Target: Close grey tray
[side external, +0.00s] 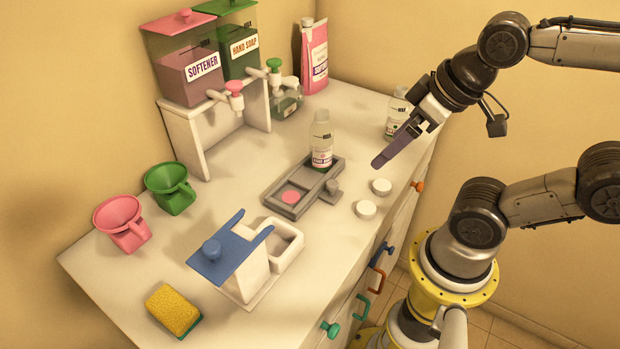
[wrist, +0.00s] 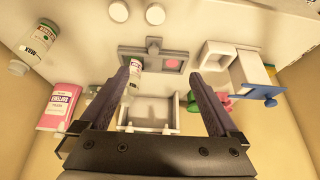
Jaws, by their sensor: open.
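The grey tray (side external: 318,171) lies on the white counter, a long shallow body with recessed parts. A pink disc (side external: 291,197) is in its front part, and a white-labelled bottle (side external: 321,140) stands upright at its back part. A small grey knob (side external: 333,187) on a flat piece sticks out at its right side. In the wrist view the tray (wrist: 185,54) is at top centre, with the disc (wrist: 173,64) between the fingers and the bottle (wrist: 135,80) partly behind the left finger. My gripper (side external: 380,162) is open and empty, above and right of the tray, apart from it.
Two white round caps (side external: 381,187) lie right of the tray. A blue-lidded dispenser (side external: 232,250) and white bin (side external: 284,243) stand at the front. Another bottle (side external: 398,112) is behind my gripper. The soap dispenser stand (side external: 190,140) is at the back left. Drawer handles line the counter's right side.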

